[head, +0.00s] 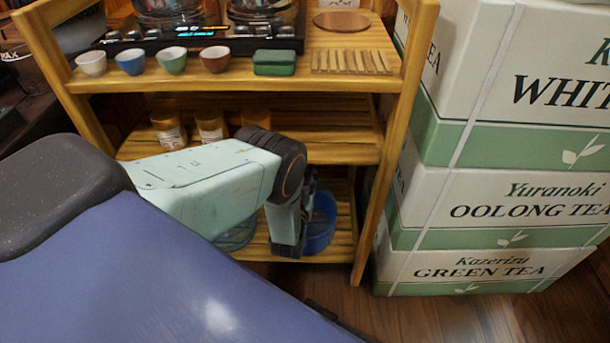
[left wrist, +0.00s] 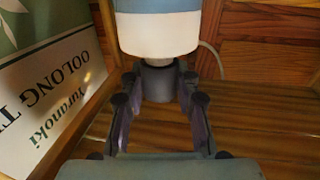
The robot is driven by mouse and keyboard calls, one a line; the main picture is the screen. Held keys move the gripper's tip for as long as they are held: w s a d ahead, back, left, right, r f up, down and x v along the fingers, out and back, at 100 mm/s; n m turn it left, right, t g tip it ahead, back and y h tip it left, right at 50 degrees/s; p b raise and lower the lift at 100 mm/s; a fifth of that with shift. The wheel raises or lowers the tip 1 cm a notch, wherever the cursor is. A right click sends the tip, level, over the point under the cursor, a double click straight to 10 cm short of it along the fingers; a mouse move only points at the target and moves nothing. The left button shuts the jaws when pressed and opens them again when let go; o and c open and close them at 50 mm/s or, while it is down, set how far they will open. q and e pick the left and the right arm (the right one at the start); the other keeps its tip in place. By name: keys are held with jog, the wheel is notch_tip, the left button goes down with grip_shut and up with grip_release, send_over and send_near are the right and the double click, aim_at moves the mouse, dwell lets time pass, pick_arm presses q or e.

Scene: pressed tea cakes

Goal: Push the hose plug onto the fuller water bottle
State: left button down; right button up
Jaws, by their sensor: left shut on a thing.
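In the left wrist view, which is upside down, my left gripper (left wrist: 159,78) is shut on the grey cylindrical hose plug (left wrist: 157,86). The plug is lined up with the white top of a white and pale blue water bottle (left wrist: 157,40) and appears to meet it; I cannot tell how firmly it is seated. A pale hose (left wrist: 212,52) curves behind the bottle. A ridged blue bottle (head: 236,238) is partly hidden behind the arm. The bottles' water levels are not readable. My right gripper is not seen.
A wooden rack (head: 400,110) holds cups, a green box (head: 274,62) and jars above. A blue bucket-like container (head: 322,222) stands on the bottom shelf beside my arm. Stacked tea boxes (head: 500,205) stand close on the right. Bare floor (head: 330,285) lies in front.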

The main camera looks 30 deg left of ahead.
pick_arm(q)
jog(key=shift+f, duration=0.5)
jog(key=c, duration=0.9)
grip_release()
jog(key=v, duration=1.2)
jog(key=shift+d, duration=0.1)
